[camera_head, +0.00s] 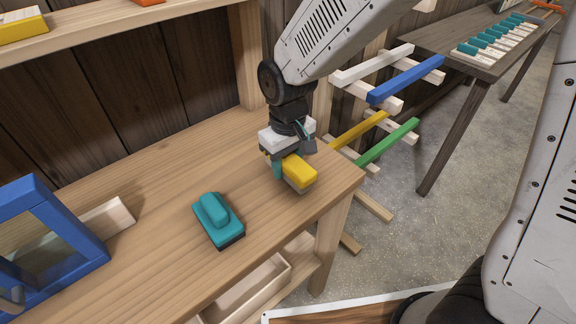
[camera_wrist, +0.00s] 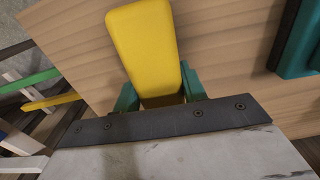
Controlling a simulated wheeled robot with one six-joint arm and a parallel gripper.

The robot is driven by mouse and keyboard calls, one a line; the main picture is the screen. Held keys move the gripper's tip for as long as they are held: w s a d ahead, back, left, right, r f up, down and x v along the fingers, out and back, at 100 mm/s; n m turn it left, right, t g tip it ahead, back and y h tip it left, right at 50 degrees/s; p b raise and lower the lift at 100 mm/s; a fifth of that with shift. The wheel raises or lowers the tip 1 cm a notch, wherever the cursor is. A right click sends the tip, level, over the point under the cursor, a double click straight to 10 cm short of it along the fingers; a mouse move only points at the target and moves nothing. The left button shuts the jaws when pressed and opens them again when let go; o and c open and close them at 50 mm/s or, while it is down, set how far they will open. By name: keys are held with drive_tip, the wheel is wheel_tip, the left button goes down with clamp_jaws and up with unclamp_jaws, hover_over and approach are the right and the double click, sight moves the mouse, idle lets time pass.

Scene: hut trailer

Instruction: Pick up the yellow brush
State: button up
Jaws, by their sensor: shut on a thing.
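The yellow brush (camera_head: 300,171) is at the right end of the wooden workbench, with its yellow top showing and a paler part below it. My gripper (camera_head: 284,172) comes down from above and is shut on the brush. In the wrist view the yellow brush (camera_wrist: 145,45) sits between the two teal fingers of my gripper (camera_wrist: 158,98). The underside of the brush is hidden in the wrist view. I cannot tell whether it touches the bench or is just above it.
A teal brush (camera_head: 216,220) lies on the workbench (camera_head: 150,270) to the left. A blue frame (camera_head: 75,228) stands farther left. A rack with coloured bars (camera_head: 405,80) and a dark table (camera_head: 455,57) stand to the right. The bench's right edge is close to my gripper.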

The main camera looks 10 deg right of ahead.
wheel_tip(320, 180, up, 2)
drive_tip(key=shift+s+r, duration=0.15)
drive_tip(key=shift+r, duration=0.05)
drive_tip(key=s+d+r, duration=0.1)
drive_tip(key=s, duration=1.4)
drive_tip(key=shift+s+d, duration=0.15)
drive_tip(key=shift+s, duration=0.2)
drive_tip(key=shift+o, duration=0.9)
